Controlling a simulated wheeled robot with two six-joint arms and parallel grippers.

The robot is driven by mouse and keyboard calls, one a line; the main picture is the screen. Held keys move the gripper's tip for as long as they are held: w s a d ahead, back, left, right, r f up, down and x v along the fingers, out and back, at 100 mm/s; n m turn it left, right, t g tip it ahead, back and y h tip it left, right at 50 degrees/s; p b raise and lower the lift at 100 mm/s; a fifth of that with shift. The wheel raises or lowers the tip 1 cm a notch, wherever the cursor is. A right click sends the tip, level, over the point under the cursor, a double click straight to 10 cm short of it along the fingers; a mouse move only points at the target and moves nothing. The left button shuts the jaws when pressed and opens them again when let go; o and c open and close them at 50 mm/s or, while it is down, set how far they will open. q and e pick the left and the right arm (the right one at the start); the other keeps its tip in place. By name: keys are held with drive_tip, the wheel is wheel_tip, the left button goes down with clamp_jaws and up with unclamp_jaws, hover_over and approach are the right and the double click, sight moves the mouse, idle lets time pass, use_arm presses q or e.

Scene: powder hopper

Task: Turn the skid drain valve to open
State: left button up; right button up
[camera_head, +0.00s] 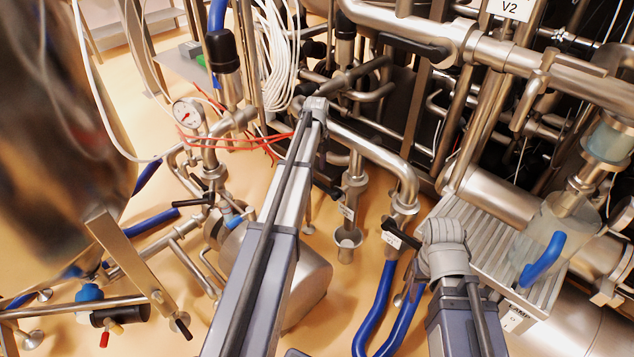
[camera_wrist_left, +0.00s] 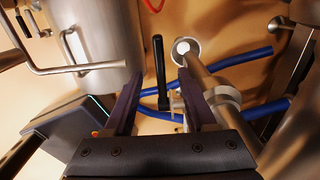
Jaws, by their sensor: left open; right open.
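My left gripper (camera_wrist_left: 159,78) is open and empty in the left wrist view. A black lever handle (camera_wrist_left: 160,65) stands upright in the gap between its fingers, with no clear contact. Beside the lever is a steel pipe (camera_wrist_left: 212,85) with a pale round end. In the head view my left arm reaches up the middle and its fingers cannot be made out. A black valve lever (camera_head: 326,190) sits just right of that arm, above a small steel funnel (camera_head: 348,245). I cannot tell whether both views show the same lever. My right arm is at the lower right, its fingers unseen.
Another black lever (camera_head: 401,234) is near blue hoses (camera_head: 372,312). A steel motor-like cylinder (camera_head: 308,283) stands beside my left arm. Dense pipework fills the upper right, with a ribbed steel unit (camera_head: 500,235) below. A large shiny vessel (camera_head: 60,120) bounds the left.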

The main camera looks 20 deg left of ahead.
sight(316, 180)
use_arm(q)
wheel_tip(316, 180, down, 5)
drive_tip(key=b, duration=0.4)
drive_tip(key=shift+f, duration=0.1)
drive_tip(key=shift+c, duration=0.3)
clamp_jaws()
idle(0.9)
